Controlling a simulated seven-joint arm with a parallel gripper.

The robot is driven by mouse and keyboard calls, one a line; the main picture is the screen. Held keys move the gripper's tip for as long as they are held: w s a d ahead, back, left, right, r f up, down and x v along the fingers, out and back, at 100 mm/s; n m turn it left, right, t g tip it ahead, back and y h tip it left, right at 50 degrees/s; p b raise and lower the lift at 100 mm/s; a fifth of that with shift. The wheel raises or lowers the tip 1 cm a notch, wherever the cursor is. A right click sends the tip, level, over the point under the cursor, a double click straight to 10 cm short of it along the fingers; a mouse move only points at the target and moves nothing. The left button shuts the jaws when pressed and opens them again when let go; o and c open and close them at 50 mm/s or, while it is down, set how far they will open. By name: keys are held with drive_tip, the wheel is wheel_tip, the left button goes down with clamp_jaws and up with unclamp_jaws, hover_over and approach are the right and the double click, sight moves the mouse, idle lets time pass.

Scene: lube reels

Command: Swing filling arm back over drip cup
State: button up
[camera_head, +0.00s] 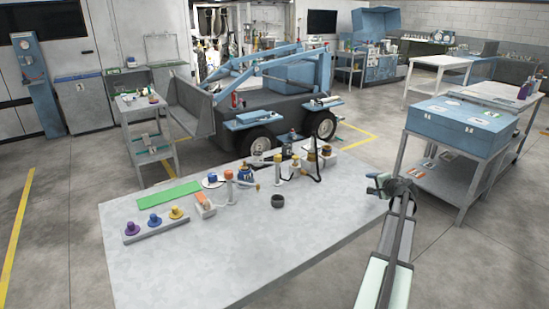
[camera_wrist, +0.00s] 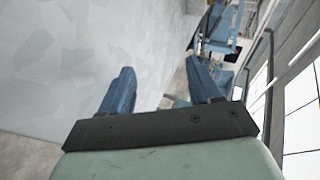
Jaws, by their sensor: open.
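A small dark open cup (camera_head: 277,201), which looks like the drip cup, stands on the grey table near its middle. A thin pale post with an orange top (camera_head: 228,186) stands left of it. A short arm seems to reach right from that post, and its tip appears left of the cup and not over it; at this size I cannot be sure it is the filling arm. My gripper (camera_head: 371,186) is over the table's right edge, well right of the cup. In the wrist view its two blue fingers (camera_wrist: 162,88) are apart and empty.
The grey table (camera_head: 240,255) has a clear front. A green mat (camera_head: 168,194), an orange-topped block (camera_head: 205,205) and a strip with coloured knobs (camera_head: 156,223) lie at left. Several bottles and posts crowd the back edge. A blue-topped bench (camera_head: 460,122) stands at right.

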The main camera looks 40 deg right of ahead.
drive_tip(key=w+a+r+m+t+y, duration=0.1)
drive_tip(key=w+a+m, duration=0.1)
drive_tip(key=w+a, duration=0.2)
drive_tip(key=w+a+m+t+y, duration=0.1)
drive_tip(key=w+a+m, duration=0.1)
drive_tip(key=w+a, duration=0.2)
drive_tip(key=w+a+r+m+t+y, duration=0.1)
drive_tip(key=w+a+m, duration=0.2)
drive_tip(key=w+a, duration=0.1)
drive_tip(key=shift+a+r+y, duration=0.35)
drive_tip(key=shift+a+y, duration=0.05)
drive_tip(key=shift+a, duration=0.05)
drive_tip(key=w+a+r+m+t+y, duration=0.35)
drive_tip(key=w+a+m, duration=0.35)
drive_tip(key=a, duration=0.4)
drive_tip(key=w+a, duration=0.2)
drive_tip(key=w, duration=1.1)
drive_tip(key=shift+w+a, duration=0.3)
drive_tip(key=shift+w, duration=0.1)
drive_tip(key=shift+r+g, duration=0.1)
drive_tip(key=shift+g, duration=0.15)
clamp_jaws()
